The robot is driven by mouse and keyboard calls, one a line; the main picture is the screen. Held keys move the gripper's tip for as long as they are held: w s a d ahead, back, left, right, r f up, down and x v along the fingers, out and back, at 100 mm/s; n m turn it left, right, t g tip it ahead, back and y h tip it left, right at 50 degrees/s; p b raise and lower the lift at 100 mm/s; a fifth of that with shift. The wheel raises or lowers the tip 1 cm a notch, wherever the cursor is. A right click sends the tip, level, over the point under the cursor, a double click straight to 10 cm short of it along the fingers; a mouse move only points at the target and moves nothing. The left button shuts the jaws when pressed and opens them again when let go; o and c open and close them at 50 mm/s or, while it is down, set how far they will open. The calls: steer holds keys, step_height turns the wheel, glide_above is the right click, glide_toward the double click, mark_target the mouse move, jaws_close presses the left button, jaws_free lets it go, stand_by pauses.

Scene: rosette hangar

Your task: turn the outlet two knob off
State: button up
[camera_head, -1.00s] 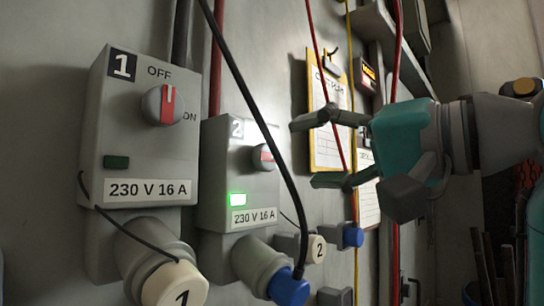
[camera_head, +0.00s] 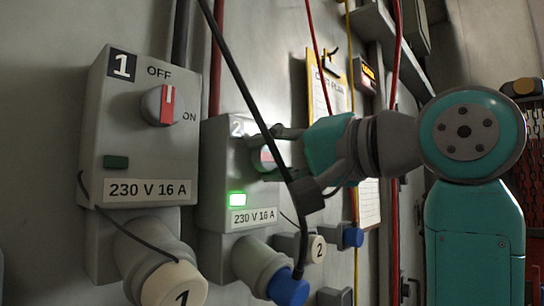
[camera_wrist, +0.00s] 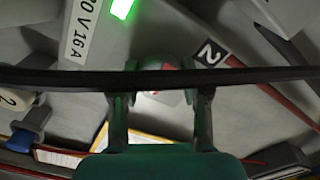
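The outlet two box (camera_head: 222,172) is grey, marked "2", with a lit green lamp (camera_head: 237,199). Its round grey knob has a red and pale face (camera_head: 266,158); the red mark looks roughly sideways. My gripper (camera_head: 264,154) is at this knob, its fingers spread to either side. In the wrist view the knob (camera_wrist: 160,66) lies between the two fingers (camera_wrist: 160,95). I cannot tell whether the fingers touch it. A black cable hides part of the knob and fingers in both views.
The black cable (camera_head: 250,105) hangs across my gripper, close to it or touching. The outlet one box (camera_head: 142,140) stands at left, its knob (camera_head: 160,105) upright and its lamp dark. A blue plug (camera_head: 288,289) sits below outlet two. A clipboard (camera_head: 318,88) hangs behind.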

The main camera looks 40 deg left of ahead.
steer(key=c, duration=0.5)
steer(key=shift+n, duration=0.3)
steer(key=n, duration=0.3)
steer(key=shift+n, duration=0.3)
steer(key=n, duration=0.3)
steer(key=shift+n, duration=0.4)
steer(key=n, duration=0.5)
steer(key=shift+n, duration=2.4)
